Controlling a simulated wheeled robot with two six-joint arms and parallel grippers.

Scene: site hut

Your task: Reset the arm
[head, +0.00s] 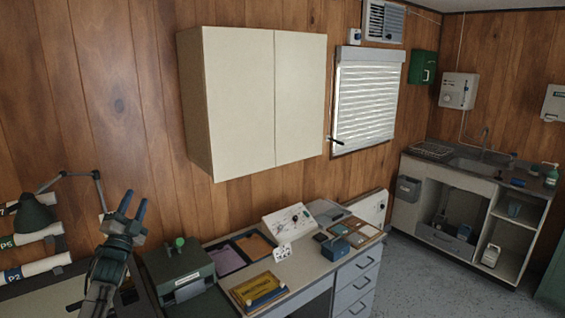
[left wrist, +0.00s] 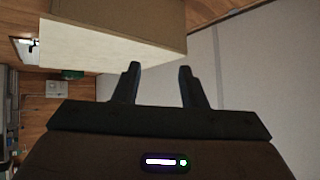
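My left gripper (head: 131,207) is raised at the lower left of the head view, its two fingers pointing up with a gap between them. It is open and empty, in front of the wood-panelled wall and left of the cream wall cabinet (head: 235,95). In the left wrist view the two fingers (left wrist: 160,85) stand apart with nothing between them. The cabinet (left wrist: 110,48) shows beyond them there. I do not see my right gripper in either view.
A green case (head: 180,274) and a desk lamp (head: 34,214) are near my left arm. A sink unit (head: 412,215) stands at the right. Grey floor (head: 425,280) is clear between.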

